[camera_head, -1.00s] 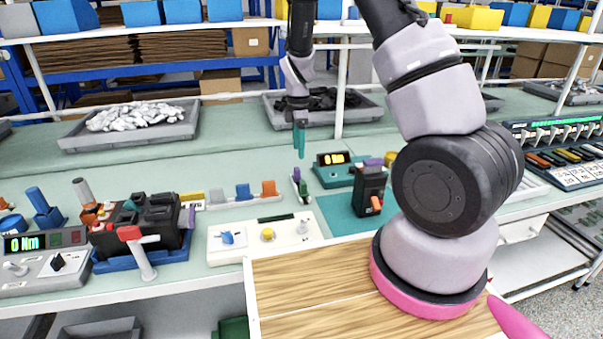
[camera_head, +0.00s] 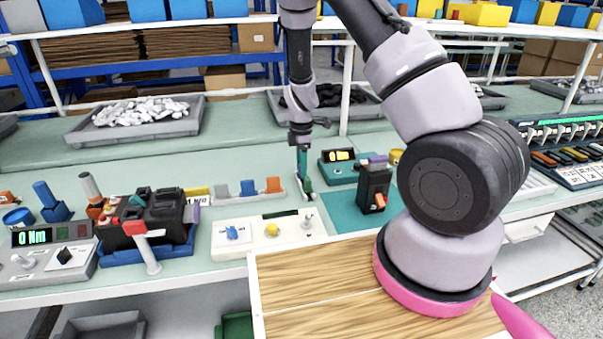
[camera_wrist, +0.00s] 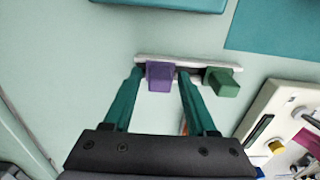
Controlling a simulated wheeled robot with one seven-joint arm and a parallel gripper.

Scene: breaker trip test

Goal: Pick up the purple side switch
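The purple side switch (camera_wrist: 160,76) sits at one end of a small white rail (camera_wrist: 195,62), beside a dark green switch (camera_wrist: 222,82). My gripper (camera_wrist: 160,74) is open in the wrist view, with one teal finger on each side of the purple switch. A small gap shows between each finger and the switch. In the head view my gripper (camera_head: 303,165) points down at the bench over the rail, just behind the white panel. There the fingers hide the purple switch, and only a bit of the green one (camera_head: 307,186) shows.
A white panel with knobs (camera_head: 268,236) stands in front. A black breaker (camera_head: 373,187) on a teal mat (camera_head: 345,215) and a teal display unit (camera_head: 338,172) are to the right. A holder with coloured blocks (camera_head: 232,196) is to the left.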

